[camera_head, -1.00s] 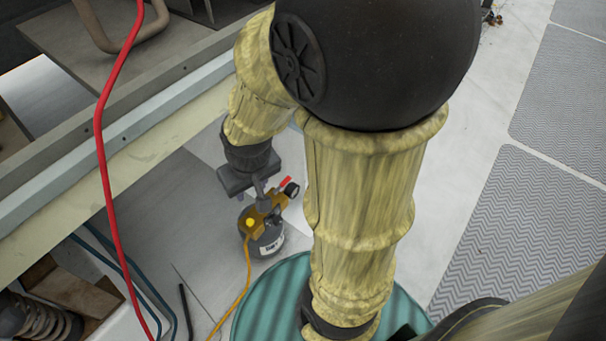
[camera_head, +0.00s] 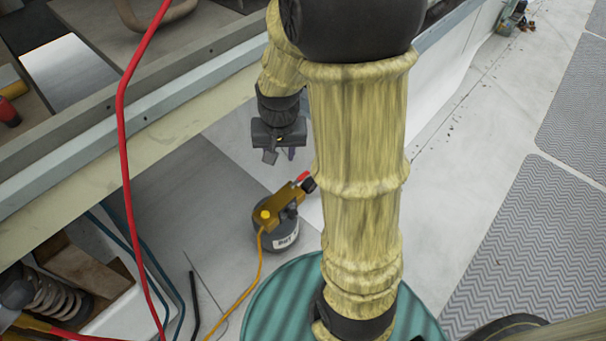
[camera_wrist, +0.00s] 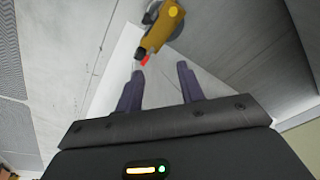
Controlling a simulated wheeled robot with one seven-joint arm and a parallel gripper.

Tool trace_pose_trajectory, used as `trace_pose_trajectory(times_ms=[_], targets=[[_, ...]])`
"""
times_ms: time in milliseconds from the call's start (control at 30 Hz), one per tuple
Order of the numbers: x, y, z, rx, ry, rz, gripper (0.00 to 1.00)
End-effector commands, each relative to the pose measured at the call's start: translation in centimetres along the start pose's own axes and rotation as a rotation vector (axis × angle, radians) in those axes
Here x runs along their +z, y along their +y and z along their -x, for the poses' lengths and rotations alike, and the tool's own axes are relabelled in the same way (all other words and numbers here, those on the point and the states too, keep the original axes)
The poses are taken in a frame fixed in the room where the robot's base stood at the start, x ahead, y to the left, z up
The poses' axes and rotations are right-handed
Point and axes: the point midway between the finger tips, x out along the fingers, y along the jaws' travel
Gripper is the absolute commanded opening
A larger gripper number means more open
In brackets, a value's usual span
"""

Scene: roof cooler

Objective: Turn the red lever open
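The red lever (camera_head: 302,176) is a short red piece at the upper right end of a brass valve body (camera_head: 281,203), beside a black knob or gauge. The valve sits on a dark round canister (camera_head: 276,234) with a white label, on the floor. In the wrist view the red lever (camera_wrist: 144,60) shows just beyond the left fingertip, at the near end of the brass body (camera_wrist: 160,28). My gripper (camera_head: 279,154) is above and left of the lever, apart from it. In the wrist view my gripper (camera_wrist: 160,73) has its fingers spread with nothing between them.
A yellow hose (camera_head: 253,282) runs from the valve down across the floor. A ribbed teal round surface (camera_head: 275,304) is at the bottom centre. A red hose (camera_head: 122,150) hangs at the left before a long pale ledge (camera_head: 110,185). Open grey floor lies to the right.

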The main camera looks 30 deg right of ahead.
Motion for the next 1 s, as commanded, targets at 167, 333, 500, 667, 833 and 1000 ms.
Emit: trace_pose_trajectory(times_ms=[167, 333, 500, 667, 833, 1000], targets=[[-6.3, 2.4, -5.8, 0.038, -0.057, -0.34, 0.38], [-11.0, 5.3, -10.7, 0.08, -0.099, -0.636, 0.38], [-13.2, 7.2, -13.2, 0.106, -0.118, -0.802, 0.38], [-13.6, 7.4, -13.4, 0.11, -0.121, -0.83, 0.38], [-13.5, 7.4, -13.4, 0.11, -0.121, -0.827, 0.38], [-13.4, 7.4, -14.0, 0.11, -0.121, -0.826, 0.38]])
